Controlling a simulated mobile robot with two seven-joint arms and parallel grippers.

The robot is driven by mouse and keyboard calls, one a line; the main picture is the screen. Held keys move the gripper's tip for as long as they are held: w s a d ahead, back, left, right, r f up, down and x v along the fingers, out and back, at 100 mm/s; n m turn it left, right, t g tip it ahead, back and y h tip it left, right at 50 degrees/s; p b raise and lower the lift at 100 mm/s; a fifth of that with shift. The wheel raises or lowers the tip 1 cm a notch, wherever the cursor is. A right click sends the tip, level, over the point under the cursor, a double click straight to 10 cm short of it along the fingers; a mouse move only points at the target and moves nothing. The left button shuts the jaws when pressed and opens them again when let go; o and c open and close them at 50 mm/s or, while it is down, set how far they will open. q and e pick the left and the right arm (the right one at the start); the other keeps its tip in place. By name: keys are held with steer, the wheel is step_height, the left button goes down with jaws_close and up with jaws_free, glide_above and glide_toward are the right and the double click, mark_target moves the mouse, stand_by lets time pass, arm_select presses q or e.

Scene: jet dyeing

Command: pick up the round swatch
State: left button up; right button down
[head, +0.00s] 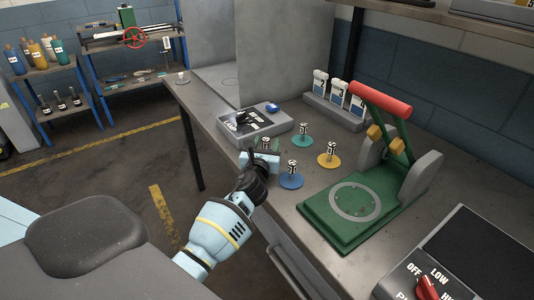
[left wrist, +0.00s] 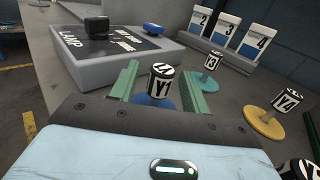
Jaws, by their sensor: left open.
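Several round coloured discs with black-and-white labelled knobs stand on the grey bench; none is plainly marked as the round swatch. My left gripper (head: 264,156) is open, its green fingers also showing in the left wrist view (left wrist: 162,84). The knob marked Y1 (left wrist: 162,83) stands upright between the fingers, above a blue disc that they partly hide. I cannot tell whether the fingers touch it. A teal disc (head: 304,141), a yellow disc (head: 328,160) and another blue disc (head: 291,181) stand to the right. My right gripper is not in view.
A grey tray labelled LAMP (head: 251,126) lies behind the gripper. Numbered white holders (head: 338,95) stand behind the discs. A green press (head: 320,213) with a grey ring and red handle fills the right, beside a control panel (head: 480,255). Floor lies left of the bench.

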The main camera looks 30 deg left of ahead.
arm_select(q)
steer(key=shift+w, duration=0.15)
jaws_close()
steer(key=shift+r, duration=0.1)
